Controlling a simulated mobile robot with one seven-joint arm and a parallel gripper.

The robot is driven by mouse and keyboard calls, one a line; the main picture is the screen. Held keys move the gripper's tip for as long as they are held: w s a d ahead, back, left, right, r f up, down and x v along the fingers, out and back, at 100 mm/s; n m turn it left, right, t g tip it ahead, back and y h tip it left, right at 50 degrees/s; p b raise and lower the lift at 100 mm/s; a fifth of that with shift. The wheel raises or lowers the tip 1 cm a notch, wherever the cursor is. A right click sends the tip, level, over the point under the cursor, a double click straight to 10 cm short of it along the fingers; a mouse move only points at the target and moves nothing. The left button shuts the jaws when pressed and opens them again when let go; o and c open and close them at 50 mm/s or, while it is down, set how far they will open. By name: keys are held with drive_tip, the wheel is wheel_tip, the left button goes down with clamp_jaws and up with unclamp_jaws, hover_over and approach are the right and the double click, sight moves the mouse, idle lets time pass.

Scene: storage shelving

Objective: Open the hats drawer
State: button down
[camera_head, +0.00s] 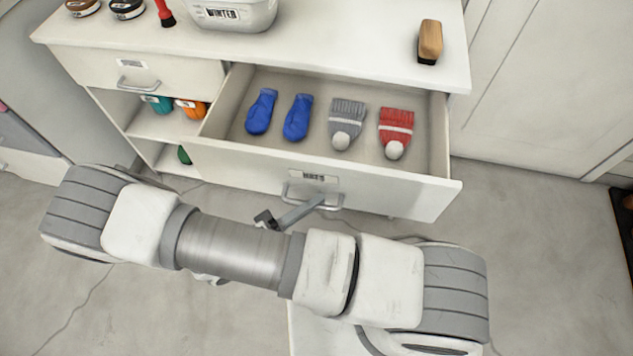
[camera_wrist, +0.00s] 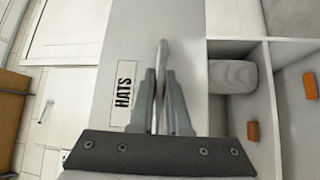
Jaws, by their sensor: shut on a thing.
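The hats drawer (camera_head: 400,190) is pulled out of the white cabinet. Its front carries a "HATS" label (camera_head: 313,177), which also shows in the wrist view (camera_wrist: 123,96). Inside lie blue mittens (camera_head: 261,111), a grey hat (camera_head: 346,122) and a red hat (camera_head: 396,132), each hat with a white pompom. My gripper (camera_head: 318,200) is at the drawer's handle (camera_head: 290,195). In the wrist view my gripper (camera_wrist: 160,85) is shut on the handle (camera_wrist: 162,60), with a finger on each side. My arm crosses in front of the drawer and hides part of the floor.
A closed drawer (camera_head: 140,75) is at the left, above open shelves with teal and orange items (camera_head: 190,107). A "WINTER" bin (camera_head: 232,14) and a brown brush (camera_head: 430,41) stand on the cabinet top. Bare floor (camera_head: 540,240) lies to the right.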

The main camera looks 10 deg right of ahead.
drive_tip(key=shift+s+a, duration=0.2)
drive_tip(key=shift+s, duration=0.45)
drive_tip(key=c, duration=0.9)
unclamp_jaws()
drive_tip(key=v, duration=1.7)
drive_tip(key=shift+a+p, duration=0.25)
drive_tip(key=shift+p, duration=0.1)
drive_tip(key=shift+w, duration=0.1)
